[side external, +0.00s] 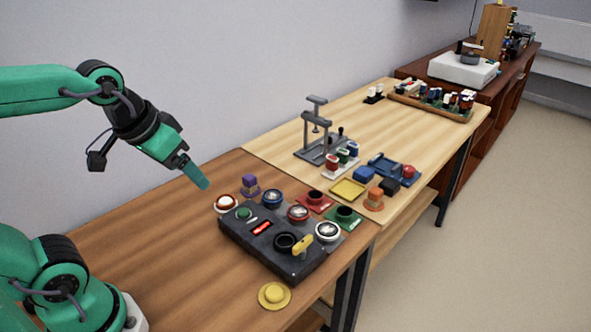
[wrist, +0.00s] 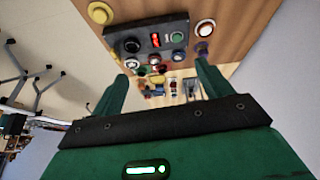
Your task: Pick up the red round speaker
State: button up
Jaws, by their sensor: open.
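The red round speaker (side external: 298,212) has a red rim and a pale centre. It lies at the back edge of the dark test box, between a blue round speaker (side external: 272,198) and a white round one (side external: 328,231). It shows small in the wrist view (wrist: 155,60). My gripper (side external: 203,184) is in the air above the wooden table, left of the speakers and apart from them. In the wrist view my gripper (wrist: 162,72) is open, with its two fingers wide apart and nothing between them.
The dark test box (side external: 254,246) carries a green button, a red display and a yellow handle. Coloured trays and a grey press (side external: 318,145) are beyond. The table's left is clear.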

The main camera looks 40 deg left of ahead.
jog(key=w+n+g, duration=0.1)
jog(key=w+n, duration=0.1)
jog(key=w, duration=0.5)
jog(key=n+g, duration=0.4)
jog(key=n, duration=0.2)
send_over(298, 212)
notch_tip(298, 212, down, 16)
jog(key=shift+w+d+r, duration=0.15)
jog(key=shift+r, duration=0.1)
jog(key=shift+f, duration=3.9)
jog(key=c, duration=1)
